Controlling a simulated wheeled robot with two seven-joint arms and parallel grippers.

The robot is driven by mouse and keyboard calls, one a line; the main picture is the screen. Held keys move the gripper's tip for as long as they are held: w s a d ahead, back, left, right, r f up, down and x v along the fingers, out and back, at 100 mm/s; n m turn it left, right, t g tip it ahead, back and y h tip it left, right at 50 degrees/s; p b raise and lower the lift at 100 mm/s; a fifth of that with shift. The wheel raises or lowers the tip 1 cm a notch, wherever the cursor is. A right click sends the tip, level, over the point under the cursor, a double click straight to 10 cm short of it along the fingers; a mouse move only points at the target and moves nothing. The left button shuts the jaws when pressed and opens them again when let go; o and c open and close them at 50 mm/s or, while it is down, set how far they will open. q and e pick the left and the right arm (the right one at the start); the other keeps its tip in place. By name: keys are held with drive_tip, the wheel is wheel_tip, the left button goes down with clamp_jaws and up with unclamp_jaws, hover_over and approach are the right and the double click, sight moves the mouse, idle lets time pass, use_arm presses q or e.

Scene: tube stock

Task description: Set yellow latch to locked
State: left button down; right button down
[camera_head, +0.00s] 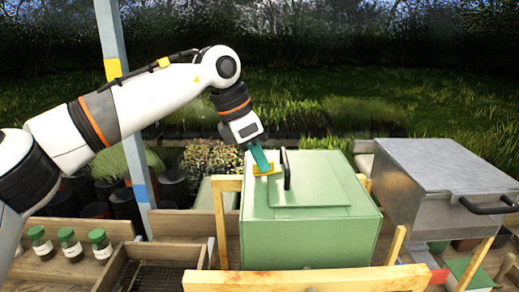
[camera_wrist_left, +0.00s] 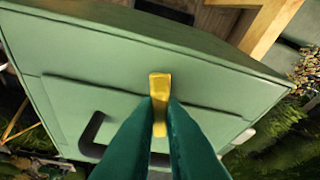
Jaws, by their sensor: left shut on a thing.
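The yellow latch (camera_head: 266,170) sits on the top of a green box (camera_head: 310,235), near the left edge of its lid panel. In the left wrist view the latch (camera_wrist_left: 160,92) is an upright yellow bar between the two green fingertips. My left gripper (camera_head: 264,168) reaches down from above and is shut on the latch. The fingers hide part of the latch, and I cannot tell whether it is locked. A dark handle (camera_head: 286,169) stands on the lid just right of the gripper. My right gripper is not in view.
A grey metal box (camera_head: 440,180) with a dark handle stands to the right. Wooden rails (camera_head: 305,280) frame the green box. Several green-capped bottles (camera_head: 70,243) stand at the left. A blue-grey post (camera_head: 118,100) rises behind my left arm.

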use_arm(q)
drive_tip(key=shift+r+m+g+p, duration=0.2)
drive_tip(key=shift+m+g+p, duration=0.55)
drive_tip(key=shift+m, duration=0.75)
drive_tip(key=c, duration=1.5)
unclamp_jaws()
drive_tip(key=shift+f, duration=0.1)
